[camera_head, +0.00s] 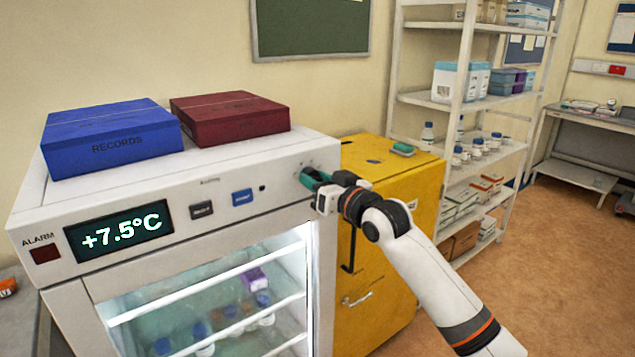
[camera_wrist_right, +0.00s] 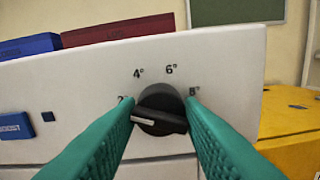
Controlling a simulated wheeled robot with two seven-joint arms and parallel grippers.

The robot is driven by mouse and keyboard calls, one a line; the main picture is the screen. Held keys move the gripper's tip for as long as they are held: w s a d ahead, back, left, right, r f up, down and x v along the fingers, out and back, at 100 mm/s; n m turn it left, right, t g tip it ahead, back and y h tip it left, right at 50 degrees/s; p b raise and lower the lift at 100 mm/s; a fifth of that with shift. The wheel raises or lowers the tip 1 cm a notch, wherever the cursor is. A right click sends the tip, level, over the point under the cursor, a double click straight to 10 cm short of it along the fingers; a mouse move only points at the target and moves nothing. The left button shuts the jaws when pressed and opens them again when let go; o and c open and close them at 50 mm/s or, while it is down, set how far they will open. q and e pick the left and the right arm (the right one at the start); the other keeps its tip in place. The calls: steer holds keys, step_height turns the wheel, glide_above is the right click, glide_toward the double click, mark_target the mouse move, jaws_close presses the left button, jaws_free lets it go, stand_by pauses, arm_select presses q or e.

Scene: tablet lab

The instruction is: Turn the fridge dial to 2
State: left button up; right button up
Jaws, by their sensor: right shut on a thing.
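The fridge (camera_head: 120,225) stands at the left, and its display (camera_head: 118,231) reads +7.5°C. Its black dial (camera_wrist_right: 160,104) is on the front panel, with the marks 4°, 6° and 8° readable around it. The 2° mark (camera_wrist_right: 122,100) is partly hidden by a finger. The dial's white pointer line (camera_wrist_right: 144,120) points left, a little below the 2° mark. My right gripper (camera_wrist_right: 160,113) has its teal fingers shut on the dial, one on each side. In the head view my right gripper (camera_head: 314,181) covers most of the dial. My left gripper is out of view.
A blue box (camera_head: 112,138) and a dark red box (camera_head: 230,117) lie on the fridge top. A yellow cabinet (camera_head: 385,180) stands right of the fridge, with shelving behind. Floor at the right is clear.

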steer(key=shift+f+n, duration=0.15)
steer(key=shift+n, duration=0.45)
steer(key=o, duration=1)
steer(key=shift+c, duration=0.2)
steer(key=b+v, duration=0.3)
steer(key=v, duration=0.9)
